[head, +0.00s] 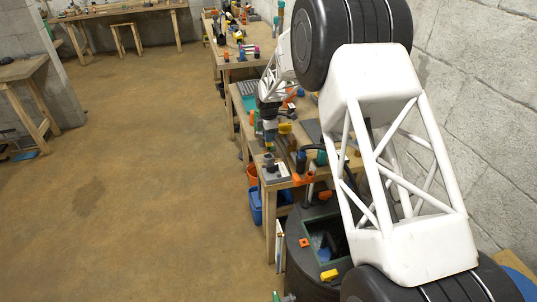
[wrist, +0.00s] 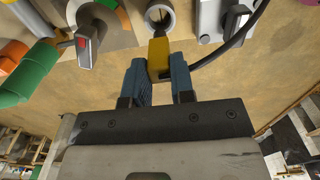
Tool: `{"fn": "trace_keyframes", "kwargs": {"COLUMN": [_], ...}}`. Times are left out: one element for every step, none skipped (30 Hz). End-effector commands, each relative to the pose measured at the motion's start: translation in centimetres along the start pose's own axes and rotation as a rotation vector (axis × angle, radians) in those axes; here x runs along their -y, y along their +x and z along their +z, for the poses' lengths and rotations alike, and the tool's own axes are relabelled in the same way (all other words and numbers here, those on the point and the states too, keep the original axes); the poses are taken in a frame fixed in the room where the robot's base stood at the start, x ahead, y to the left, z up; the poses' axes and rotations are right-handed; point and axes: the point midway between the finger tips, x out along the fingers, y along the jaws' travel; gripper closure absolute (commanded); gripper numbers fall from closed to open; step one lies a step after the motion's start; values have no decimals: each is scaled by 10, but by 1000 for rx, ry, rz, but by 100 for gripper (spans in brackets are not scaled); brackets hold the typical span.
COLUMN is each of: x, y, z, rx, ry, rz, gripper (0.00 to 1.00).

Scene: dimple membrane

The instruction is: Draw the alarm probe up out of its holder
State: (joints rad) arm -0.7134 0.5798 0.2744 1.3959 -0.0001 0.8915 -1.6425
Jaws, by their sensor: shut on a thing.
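My gripper (wrist: 158,80) has two blue fingers in the wrist view, closed on the sides of a yellow block (wrist: 158,52), which I take to be the alarm probe's head. A grey round socket (wrist: 168,30), likely the holder, shows just beyond the block with its mouth visible. I cannot tell whether any part of the probe is still inside it. A black cable (wrist: 235,40) curves from near the right finger to a grey box. In the head view my gripper (head: 269,127) is small, over the bench's near-left part; the grip is too small to read there.
In the wrist view a grey box with a black plug (wrist: 232,18) stands right of the socket, and a lever fitting (wrist: 88,42) and green pipe (wrist: 28,75) stand left. In the head view the wooden bench (head: 268,200) is crowded; the floor (head: 140,170) left is open.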

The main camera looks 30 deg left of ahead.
Motion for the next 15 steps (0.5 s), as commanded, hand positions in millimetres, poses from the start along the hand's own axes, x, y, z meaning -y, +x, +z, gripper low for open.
{"fn": "trace_keyframes", "kwargs": {"x": [0,0,0,0,0,0,0,0,0,0,0,0,0,0,0], "y": [-2,-4,-5,-6,-8,-9,-10,-12,-13,-14,-15,-16,-16,-17,-17], "z": [0,0,0,0,0,0,0,0,0,0,0,0,0,0,0], "rx": [0,0,0,0,0,0,0,0,0,0,0,0,0,0,0], "ry": [0,0,0,0,0,0,0,0,0,0,0,0,0,0,0], "rz": [1,1,1,1,1,1,1,1,1,1,1,1,0,0,0], "gripper": [96,96,96,96,96,96,96,96,96,96,96,96,96,96,96]}}
